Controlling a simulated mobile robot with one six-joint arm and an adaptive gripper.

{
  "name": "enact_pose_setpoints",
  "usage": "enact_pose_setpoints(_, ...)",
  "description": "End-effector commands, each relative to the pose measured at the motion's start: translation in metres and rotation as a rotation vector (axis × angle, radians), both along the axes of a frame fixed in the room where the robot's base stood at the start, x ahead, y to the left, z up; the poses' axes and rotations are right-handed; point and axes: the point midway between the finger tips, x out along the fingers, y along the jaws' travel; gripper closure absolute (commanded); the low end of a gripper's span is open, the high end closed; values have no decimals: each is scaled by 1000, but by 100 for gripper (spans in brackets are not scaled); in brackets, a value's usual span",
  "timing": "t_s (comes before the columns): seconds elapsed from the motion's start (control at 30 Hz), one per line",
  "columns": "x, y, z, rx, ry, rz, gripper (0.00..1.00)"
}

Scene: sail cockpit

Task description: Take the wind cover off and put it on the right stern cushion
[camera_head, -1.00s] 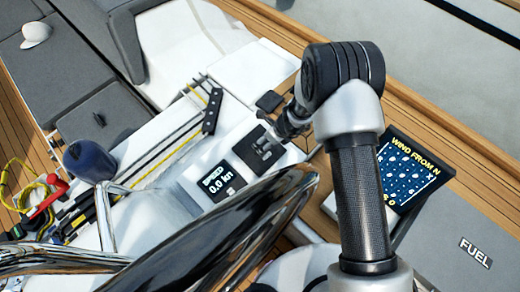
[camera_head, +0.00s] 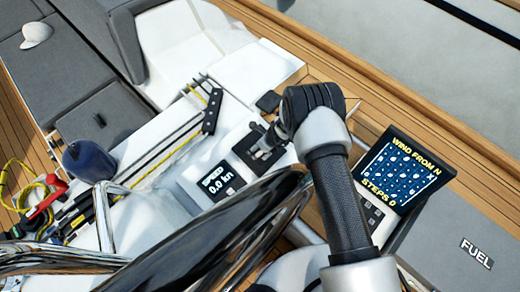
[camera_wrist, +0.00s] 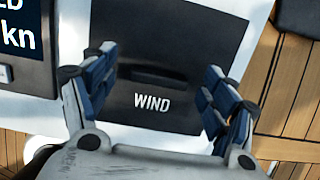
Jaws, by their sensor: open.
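The wind cover (camera_wrist: 160,103) is a dark square plate marked WIND with a raised ridge, lying in the white console. In the head view it (camera_head: 243,147) is partly hidden by my gripper (camera_head: 260,150). In the wrist view my open gripper (camera_wrist: 158,66) has its blue-padded fingers on either side of the ridge, with nothing held. I cannot tell whether the fingertips touch the cover. I cannot tell which grey surface is the right stern cushion.
The speed display (camera_head: 220,183) sits left of the cover. A tilted WIND FROM N screen (camera_head: 402,170) stands right of my arm. A chrome-spoked wheel rim (camera_head: 215,235) is in front. A winch (camera_head: 88,160) and ropes are at left. A grey surface marked FUEL (camera_head: 455,225) is at lower right.

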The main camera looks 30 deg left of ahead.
Motion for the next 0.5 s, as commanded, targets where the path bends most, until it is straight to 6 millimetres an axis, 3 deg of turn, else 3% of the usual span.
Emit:
enact_pose_setpoints(0.1,0,0,1,0,0,0,22)
enact_pose_setpoints(0.5,0,0,1,0,0,0,49)
